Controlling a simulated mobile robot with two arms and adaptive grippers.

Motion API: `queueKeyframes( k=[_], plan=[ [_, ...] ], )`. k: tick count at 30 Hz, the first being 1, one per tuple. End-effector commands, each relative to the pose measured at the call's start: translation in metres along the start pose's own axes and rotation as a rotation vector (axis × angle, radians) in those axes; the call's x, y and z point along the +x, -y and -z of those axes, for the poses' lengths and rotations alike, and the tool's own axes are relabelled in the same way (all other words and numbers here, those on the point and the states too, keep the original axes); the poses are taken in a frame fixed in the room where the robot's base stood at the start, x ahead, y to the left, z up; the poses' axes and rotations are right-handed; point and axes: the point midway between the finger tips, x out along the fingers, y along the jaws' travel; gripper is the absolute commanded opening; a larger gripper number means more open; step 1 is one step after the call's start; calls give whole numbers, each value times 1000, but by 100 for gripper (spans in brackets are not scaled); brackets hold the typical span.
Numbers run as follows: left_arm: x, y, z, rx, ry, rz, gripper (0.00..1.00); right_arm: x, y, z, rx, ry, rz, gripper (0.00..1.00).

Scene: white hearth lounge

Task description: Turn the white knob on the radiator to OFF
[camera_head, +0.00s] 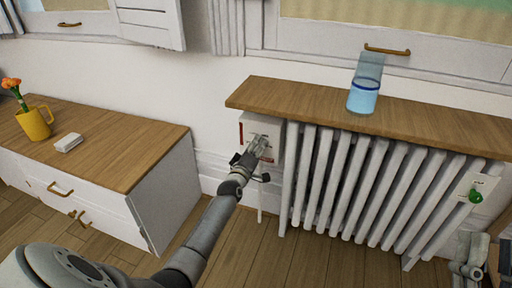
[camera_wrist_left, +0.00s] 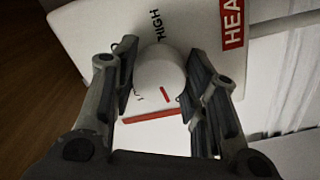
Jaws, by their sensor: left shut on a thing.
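The white radiator (camera_head: 365,190) stands under a wooden shelf, with a white control box (camera_head: 276,126) at its left end. In the left wrist view the round white knob (camera_wrist_left: 160,70) sits on the box face, its red pointer mark facing the lower part of the picture. The word HIGH shows above the knob; another label at lower left is mostly hidden. My left gripper (camera_head: 262,146) is at the box, its fingers shut on the knob from both sides. A grey jointed part at the lower right edge looks like my right gripper (camera_head: 468,268); its fingers are unclear.
A green knob (camera_head: 476,196) is at the radiator's right end. A low cabinet (camera_head: 110,150) at left carries a yellow mug (camera_head: 34,124) and a small white block (camera_head: 69,142).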

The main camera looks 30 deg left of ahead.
Motion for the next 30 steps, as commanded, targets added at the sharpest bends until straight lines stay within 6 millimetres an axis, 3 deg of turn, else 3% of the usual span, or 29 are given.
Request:
queueKeyframes(
  k=[9, 26, 27, 30],
  plan=[
    [0, 0, 0, -129, 1, 1, 17, 0, 0, -4, -1, 20, -1, 40],
    [0, 0, 0, -160, 0, 1, 17, 0, -1, -4, -1, 23, -1, 40],
    [0, 0, 0, -160, 0, 1, 45, 0, -1, -4, -1, 23, -1, 40],
    [0, 0, 0, -159, 0, 1, 58, 0, -1, -4, -1, 23, -1, 40]
  ],
)
